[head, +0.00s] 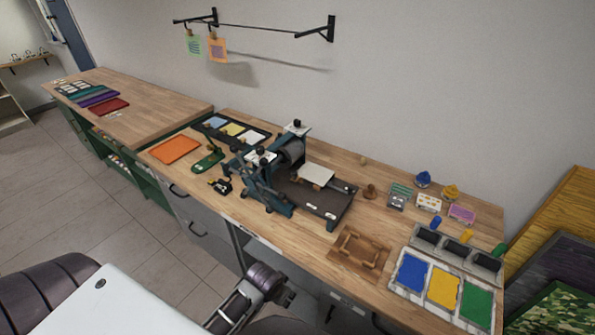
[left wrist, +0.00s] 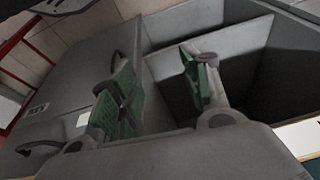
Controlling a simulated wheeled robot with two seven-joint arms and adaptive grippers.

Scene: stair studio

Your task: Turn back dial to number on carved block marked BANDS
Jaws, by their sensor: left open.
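The printing press (head: 285,182) stands mid-bench, with a dark roller. On its top are two pale plates with dark knobs: the back dial (head: 297,124) on the wall side and the front dial (head: 262,153) nearer me. Their numbers are too small to read. No BANDS marking is legible; a pale block (head: 315,174) lies on the press bed, but I cannot tell whether it is carved. My left arm is low in front of the bench, away from the dials. My left gripper (left wrist: 158,88) is open and empty, its green pads apart. My right gripper is not in view.
A wooden frame (head: 361,251) lies right of the press. An ink tray (head: 413,291) with blue, yellow and green areas is at the right end. Grey cabinet panels (left wrist: 160,40) are close to the left gripper. An orange sheet (head: 174,149) lies left of the press.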

